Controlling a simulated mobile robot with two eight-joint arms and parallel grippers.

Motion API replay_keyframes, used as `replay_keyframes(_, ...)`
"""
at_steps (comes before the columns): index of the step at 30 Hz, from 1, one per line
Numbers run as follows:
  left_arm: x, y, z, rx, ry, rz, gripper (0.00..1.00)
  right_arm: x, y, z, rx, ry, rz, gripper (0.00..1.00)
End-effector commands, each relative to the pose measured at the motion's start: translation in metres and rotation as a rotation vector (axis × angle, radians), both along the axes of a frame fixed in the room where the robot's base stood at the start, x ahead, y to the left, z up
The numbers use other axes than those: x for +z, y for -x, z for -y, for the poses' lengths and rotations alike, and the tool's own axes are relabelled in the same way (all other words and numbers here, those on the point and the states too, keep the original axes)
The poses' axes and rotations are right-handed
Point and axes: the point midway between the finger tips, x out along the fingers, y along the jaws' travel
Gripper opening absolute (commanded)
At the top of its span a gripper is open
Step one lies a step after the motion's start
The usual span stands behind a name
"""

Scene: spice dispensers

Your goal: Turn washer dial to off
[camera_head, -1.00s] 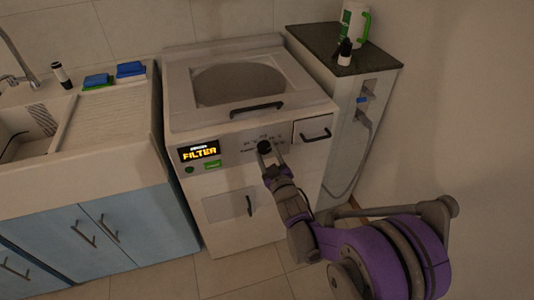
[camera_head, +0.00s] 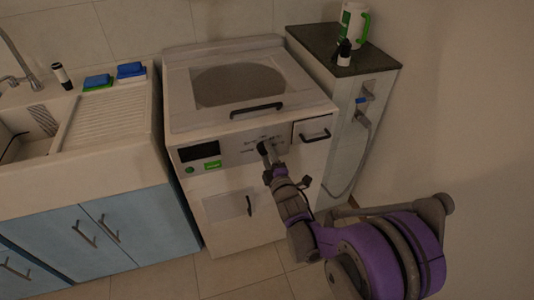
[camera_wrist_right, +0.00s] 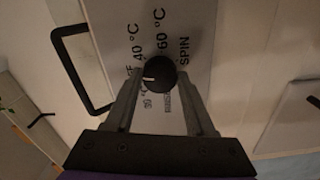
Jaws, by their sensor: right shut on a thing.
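The white washer (camera_head: 225,203) stands between the sink counter and a narrow cabinet. Its black round dial (camera_head: 264,147) is on the front panel, right of the display (camera_head: 198,151), which is dark. My right gripper (camera_head: 267,152) is shut on the dial. In the right wrist view the dial (camera_wrist_right: 160,74) sits between the fingertips of my right gripper (camera_wrist_right: 158,84). Its white mark points left, toward a partly hidden label ending in "F". Labels "40 °C", "60 °C" and "SPIN" show around it. My left gripper is not in view.
A drawer handle (camera_head: 315,136) is right of the dial, and a lid handle (camera_head: 257,110) is above it. A green button (camera_head: 212,165) is below the display.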

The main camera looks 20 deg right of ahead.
Motion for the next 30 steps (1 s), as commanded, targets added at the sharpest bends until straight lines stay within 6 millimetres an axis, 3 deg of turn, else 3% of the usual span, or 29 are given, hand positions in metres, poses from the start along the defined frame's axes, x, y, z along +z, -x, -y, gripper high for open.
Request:
replay_keyframes(12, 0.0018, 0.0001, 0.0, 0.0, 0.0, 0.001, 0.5, 0.0, 0.0002, -0.0001, 0.0, 0.175, 0.005, 0.0)
replay_keyframes(28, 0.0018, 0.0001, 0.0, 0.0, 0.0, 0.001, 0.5, -0.0001, 0.0002, -0.0001, 0.0, 0.195, 0.006, 0.0)
replay_keyframes(29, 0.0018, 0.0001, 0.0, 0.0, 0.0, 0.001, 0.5, -0.0001, 0.0002, -0.0001, 0.0, 0.195, 0.006, 0.6)
replay_keyframes(30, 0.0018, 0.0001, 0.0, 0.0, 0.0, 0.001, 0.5, -0.0001, 0.0002, -0.0002, 0.0, 0.195, 0.006, 0.67)
